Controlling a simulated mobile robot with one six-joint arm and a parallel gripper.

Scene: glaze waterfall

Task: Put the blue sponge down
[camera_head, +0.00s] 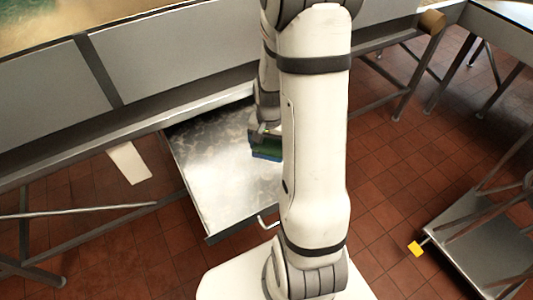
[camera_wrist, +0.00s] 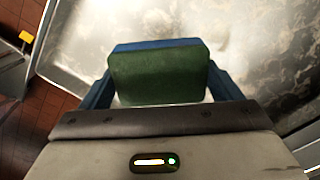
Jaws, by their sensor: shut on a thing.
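The blue sponge (camera_wrist: 158,72) fills the middle of the wrist view, with a blue edge on top and a dark green face toward the camera. My gripper (camera_wrist: 160,84) is shut on it, with one finger at each side. In the head view the sponge (camera_head: 264,154) shows small and partly hidden behind my arm. It is over the open metal drawer (camera_head: 225,175), whose floor is bare and mottled. I cannot tell whether the sponge touches the drawer floor.
The drawer hangs out from under a long grey counter (camera_head: 150,70). A metal rack shelf (camera_head: 485,235) with a yellow piece (camera_head: 415,248) at its edge stands at the right. The red tiled floor (camera_head: 385,180) between is open. Much of the drawer floor left of the sponge is free.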

